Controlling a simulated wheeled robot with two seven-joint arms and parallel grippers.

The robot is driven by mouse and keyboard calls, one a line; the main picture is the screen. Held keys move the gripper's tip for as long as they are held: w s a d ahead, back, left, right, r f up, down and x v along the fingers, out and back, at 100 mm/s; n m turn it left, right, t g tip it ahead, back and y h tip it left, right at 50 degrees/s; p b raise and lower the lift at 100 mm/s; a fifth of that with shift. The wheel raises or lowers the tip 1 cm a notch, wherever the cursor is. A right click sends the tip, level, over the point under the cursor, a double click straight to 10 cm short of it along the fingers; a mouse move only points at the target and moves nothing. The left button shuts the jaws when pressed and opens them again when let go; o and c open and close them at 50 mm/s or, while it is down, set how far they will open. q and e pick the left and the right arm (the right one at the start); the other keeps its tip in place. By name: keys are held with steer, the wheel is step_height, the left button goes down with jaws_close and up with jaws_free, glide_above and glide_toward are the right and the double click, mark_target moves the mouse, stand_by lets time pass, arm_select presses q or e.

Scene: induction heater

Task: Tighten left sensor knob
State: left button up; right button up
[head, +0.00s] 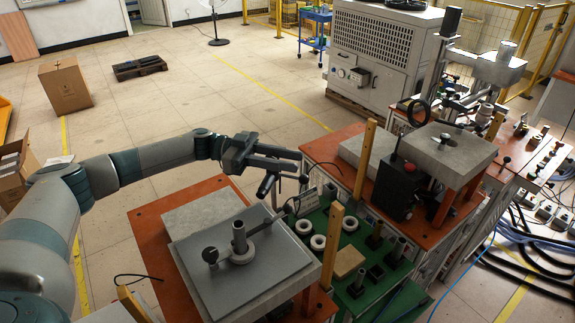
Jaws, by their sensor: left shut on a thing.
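My left arm comes in from the left, and its dark gripper (300,172) is at the back right corner of the near left heater station (240,258). The fingers point right and are closed on a small part there, which fits the left sensor knob. The knob itself is mostly hidden by the fingers and too small to make out. Small dark sensor parts and a cable show just below the fingertips. My right gripper is not in view.
A green board (333,270) with white rings and dark posts lies right of the near station. A second station with a grey slab (447,150) stands further right. A large white machine (380,50) is behind. Open floor lies back left, with a cardboard box (65,86).

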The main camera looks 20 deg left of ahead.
arm_select(q)
steer(key=m+g+b, duration=0.1)
steer(key=g, duration=0.1)
steer(key=m+g+b, duration=0.1)
steer(key=g+b, duration=0.1)
steer(key=shift+s+f+m, duration=0.15)
steer(key=shift+s+m, duration=0.15)
steer(key=shift+s, duration=0.1)
steer(key=shift+o, duration=0.2)
steer(key=shift+s+m+g+b, duration=0.15)
steer(key=shift+m+g+b, duration=0.2)
steer(key=shift+g, duration=0.35)
steer(key=o, duration=1)
steer(key=shift+c, duration=0.2)
steer(key=b, duration=0.6)
glide_toward(267, 156)
steer(key=d, duration=0.4)
steer(key=shift+s+d+f, duration=0.1)
steer(key=shift+d+f, duration=0.05)
steer(key=shift+f, duration=0.05)
steer(key=shift+a+r, duration=0.1)
steer(key=shift+a, duration=0.45)
